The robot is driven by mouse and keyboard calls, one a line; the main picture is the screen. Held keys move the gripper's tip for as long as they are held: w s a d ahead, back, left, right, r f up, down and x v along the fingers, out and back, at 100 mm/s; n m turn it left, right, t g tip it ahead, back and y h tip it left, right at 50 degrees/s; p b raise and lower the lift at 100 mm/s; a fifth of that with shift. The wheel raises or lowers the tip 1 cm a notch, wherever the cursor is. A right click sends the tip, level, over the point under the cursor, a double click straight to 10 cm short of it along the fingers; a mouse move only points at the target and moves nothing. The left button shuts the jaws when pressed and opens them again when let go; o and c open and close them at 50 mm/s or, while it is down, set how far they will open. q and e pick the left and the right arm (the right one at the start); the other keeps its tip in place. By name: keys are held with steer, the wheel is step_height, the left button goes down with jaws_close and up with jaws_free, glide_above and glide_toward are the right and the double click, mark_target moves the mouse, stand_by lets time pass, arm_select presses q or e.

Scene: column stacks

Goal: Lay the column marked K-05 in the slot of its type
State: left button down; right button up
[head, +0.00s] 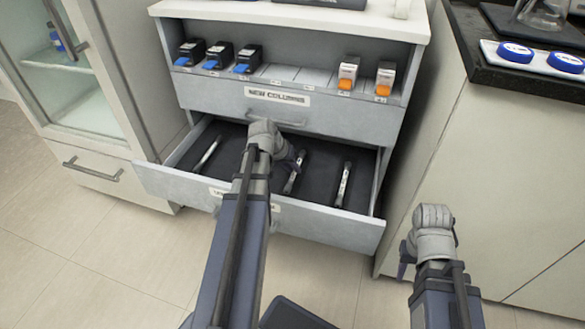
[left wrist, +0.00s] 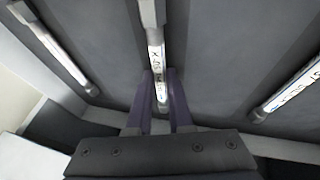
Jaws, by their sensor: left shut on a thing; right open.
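My left gripper (head: 296,160) reaches into the open lower drawer (head: 330,223). In the left wrist view its two fingers (left wrist: 159,85) are shut on the middle column (left wrist: 154,42), a slim metal tube with a white handwritten label. I cannot read that label surely. The same column (head: 290,184) shows in the head view, partly behind the gripper. I cannot tell whether it is clear of the drawer floor. A second column (head: 207,153) lies to the left and a third (head: 343,184) to the right. My right gripper (head: 404,262) is open and low at the right, outside the drawer.
The shelf above, over a front labelled NEW COLUMNS (head: 277,96), has a row of slots, with black-and-blue boxes (head: 220,55) at left and white-and-orange boxes (head: 347,76) at right. Its middle slots (head: 290,75) are empty. A dark counter (head: 480,60) stands at right.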

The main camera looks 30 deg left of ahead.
arm_select(q)
steer(key=shift+f+b, duration=0.3)
steer(key=shift+f, duration=0.05)
steer(key=c, duration=0.7)
jaws_free()
steer(key=shift+c, duration=0.2)
steer(key=d+p+v, duration=0.1)
steer(key=p+v, duration=0.6)
steer(key=shift+a+r, duration=0.4)
steer(key=shift+r, duration=0.1)
steer(key=shift+s+r, duration=0.1)
